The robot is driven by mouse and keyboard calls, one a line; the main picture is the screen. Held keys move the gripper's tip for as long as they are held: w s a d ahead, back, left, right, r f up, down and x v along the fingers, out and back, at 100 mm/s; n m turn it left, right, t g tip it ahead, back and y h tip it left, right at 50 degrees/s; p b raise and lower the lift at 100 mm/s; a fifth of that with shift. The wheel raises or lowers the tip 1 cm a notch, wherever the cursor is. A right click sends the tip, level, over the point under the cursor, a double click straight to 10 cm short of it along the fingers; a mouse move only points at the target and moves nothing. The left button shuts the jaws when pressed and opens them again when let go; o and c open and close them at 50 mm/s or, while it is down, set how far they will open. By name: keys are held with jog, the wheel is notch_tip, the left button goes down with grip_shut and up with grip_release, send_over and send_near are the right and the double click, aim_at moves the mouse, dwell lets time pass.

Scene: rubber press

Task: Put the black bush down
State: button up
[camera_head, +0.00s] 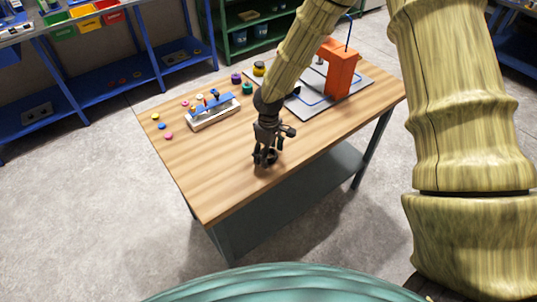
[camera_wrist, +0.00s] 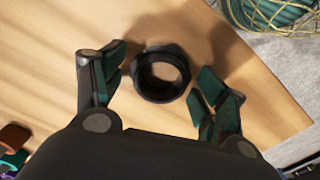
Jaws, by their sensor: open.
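The black bush (camera_wrist: 161,73) is a short black ring that lies flat on the wooden table top (camera_wrist: 75,50). In the wrist view it sits between the two fingers of my gripper (camera_wrist: 158,88), with a visible gap on each side. My gripper is open and holds nothing. The bush is hard to tell from the dark fingers in that view.
An orange press (camera_head: 340,70) stands on a grey plate (camera_head: 362,84) at the table's back right. A blue and white fixture (camera_head: 212,110) and several small coloured rings (camera_head: 162,126) are at the left. The table's front middle is clear. Blue shelving (camera_head: 95,75) is behind.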

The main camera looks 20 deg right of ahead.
jog(key=c, duration=1)
jog(key=shift+c, duration=0.2)
jog(key=shift+r, duration=0.2)
